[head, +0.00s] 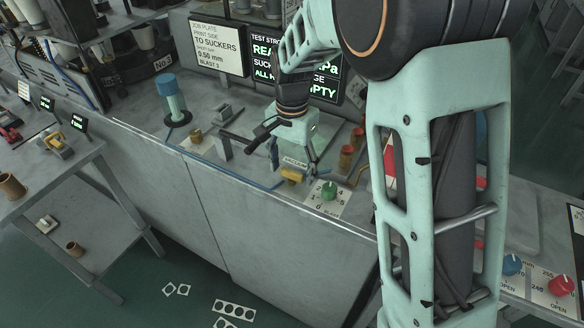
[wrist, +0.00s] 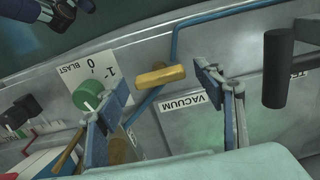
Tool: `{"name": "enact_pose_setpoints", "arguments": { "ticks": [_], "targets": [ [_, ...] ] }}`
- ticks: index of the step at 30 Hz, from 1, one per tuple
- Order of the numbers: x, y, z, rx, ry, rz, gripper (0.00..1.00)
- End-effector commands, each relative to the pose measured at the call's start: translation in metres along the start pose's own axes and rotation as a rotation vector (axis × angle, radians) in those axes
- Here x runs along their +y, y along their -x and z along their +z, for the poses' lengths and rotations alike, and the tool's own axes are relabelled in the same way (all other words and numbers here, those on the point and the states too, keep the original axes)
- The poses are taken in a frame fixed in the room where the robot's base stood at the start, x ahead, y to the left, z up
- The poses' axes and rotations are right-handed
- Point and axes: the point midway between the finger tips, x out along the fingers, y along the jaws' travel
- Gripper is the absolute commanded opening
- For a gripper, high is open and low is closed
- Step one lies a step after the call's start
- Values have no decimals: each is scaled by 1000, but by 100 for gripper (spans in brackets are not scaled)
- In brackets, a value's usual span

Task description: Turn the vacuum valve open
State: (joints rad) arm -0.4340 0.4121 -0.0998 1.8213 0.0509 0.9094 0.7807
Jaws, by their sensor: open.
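The vacuum valve has a yellow bar handle (wrist: 160,76), which lies crosswise between my fingers in the wrist view. Its VACUUM label (wrist: 187,103) is beside it, and a blue pipe runs from the valve. In the head view the yellow handle (head: 291,175) shows just below my gripper (head: 293,166) at the bench's front edge. My gripper (wrist: 158,82) is open and empty, with one finger on each side of the handle. No finger visibly touches the handle. The remaining height gap is hard to tell.
A green BLAST knob (wrist: 88,95) on a numbered white plate is close beside the left finger. Copper-coloured cups (head: 346,156) stand on the bench to the right of my gripper.

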Motion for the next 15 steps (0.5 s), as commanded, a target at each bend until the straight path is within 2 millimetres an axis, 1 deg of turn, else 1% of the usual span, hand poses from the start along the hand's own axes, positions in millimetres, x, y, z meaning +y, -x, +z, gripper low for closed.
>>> {"name": "enact_pose_setpoints", "arguments": {
  "ticks": [4, 7, 11, 15],
  "targets": [
    [0, 3, 0, 0, 1, 0, 62],
    [-1, 15, 0, 2, 1, -2, 62],
    [-1, 41, -1, 4, 0, -4, 62],
    [-1, 72, -1, 4, 0, -4, 62]
  ]
}}
